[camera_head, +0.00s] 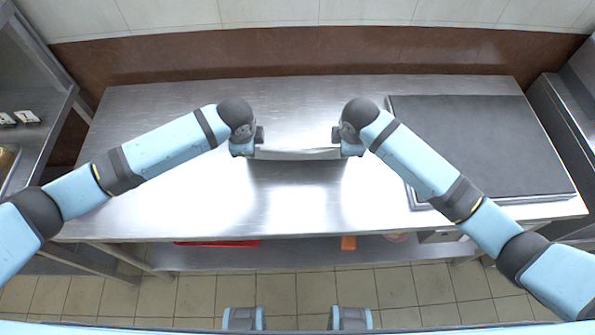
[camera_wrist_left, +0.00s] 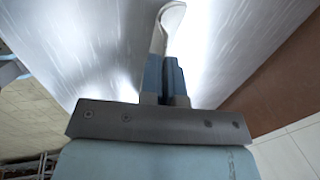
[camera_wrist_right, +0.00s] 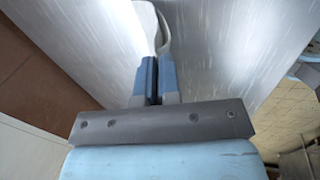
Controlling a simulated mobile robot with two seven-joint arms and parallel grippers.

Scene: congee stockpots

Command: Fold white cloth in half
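The white cloth (camera_head: 297,154) is stretched between my two grippers above the steel table, seen as a thin, nearly edge-on strip with a shadow on the table below it. My left gripper (camera_head: 256,150) holds its left end. My right gripper (camera_head: 338,150) holds its right end. In the left wrist view the fingers (camera_wrist_left: 166,75) are closed together on the cloth (camera_wrist_left: 166,25). In the right wrist view the fingers (camera_wrist_right: 154,78) are likewise closed on the cloth (camera_wrist_right: 152,25). Most of the cloth's face is hidden in the head view.
The steel table (camera_head: 180,195) is bare below and around the cloth. A dark flat griddle-like plate (camera_head: 475,145) covers its right part. A brown wall band (camera_head: 300,55) runs behind. A red item (camera_head: 218,243) and an orange item (camera_head: 348,243) are on the lower shelf.

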